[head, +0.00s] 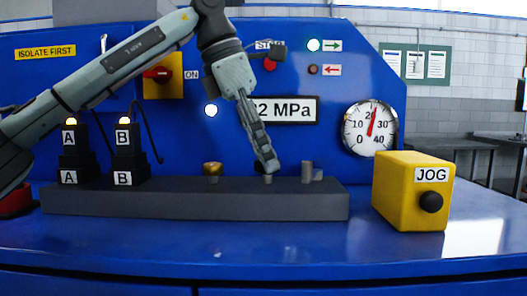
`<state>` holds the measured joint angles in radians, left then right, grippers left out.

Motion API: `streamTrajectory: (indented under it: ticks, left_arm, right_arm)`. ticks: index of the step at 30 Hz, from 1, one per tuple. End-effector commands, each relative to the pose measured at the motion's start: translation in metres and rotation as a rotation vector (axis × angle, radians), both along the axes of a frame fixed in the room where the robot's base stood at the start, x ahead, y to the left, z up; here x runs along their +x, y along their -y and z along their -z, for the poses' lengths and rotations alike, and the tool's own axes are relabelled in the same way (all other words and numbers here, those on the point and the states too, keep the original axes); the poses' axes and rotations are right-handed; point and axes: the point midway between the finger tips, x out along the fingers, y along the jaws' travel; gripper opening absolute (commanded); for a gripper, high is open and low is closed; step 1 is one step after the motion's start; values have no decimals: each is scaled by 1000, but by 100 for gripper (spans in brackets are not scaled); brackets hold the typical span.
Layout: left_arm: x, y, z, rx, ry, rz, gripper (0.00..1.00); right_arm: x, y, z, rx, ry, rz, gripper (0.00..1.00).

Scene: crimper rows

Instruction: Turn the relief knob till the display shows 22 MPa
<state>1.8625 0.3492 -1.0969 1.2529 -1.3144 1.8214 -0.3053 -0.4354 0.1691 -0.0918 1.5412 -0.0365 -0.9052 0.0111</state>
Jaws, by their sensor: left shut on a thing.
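My left gripper (267,166) reaches down from the upper left, its fingers closed at a small grey knob (267,180) on the dark manifold block (120,203). Most of the knob is hidden by the fingertips, and no label on it shows. The display (290,110) on the blue panel is partly covered by the gripper; I read "2 MPa", with the digit before it hidden. The round gauge (370,128) has its red needle a little right of straight up, between 20 and 30. My right gripper is not in view.
A brass knob (213,170) and a grey fitting (307,173) stand on the block either side. Connectors A (69,158) and B (124,158) stand at its left end. A yellow JOG box (400,190) sits at the right. The front of the blue bench (250,250) is clear.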

Motion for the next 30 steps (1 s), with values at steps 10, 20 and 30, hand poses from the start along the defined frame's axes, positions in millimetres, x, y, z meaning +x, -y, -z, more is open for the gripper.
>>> streamTrajectory:
  ticks: [10, 20, 30]
  left_arm:
    - [0, 0, -1, -1, 1, -1, 56]
    - [0, -2, -6, -1, 1, -3, 56]
    - [-5, -26, -67, -2, 2, -3, 56]
  right_arm:
    - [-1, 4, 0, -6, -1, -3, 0]
    - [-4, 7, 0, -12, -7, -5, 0]
    - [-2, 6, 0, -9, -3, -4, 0]
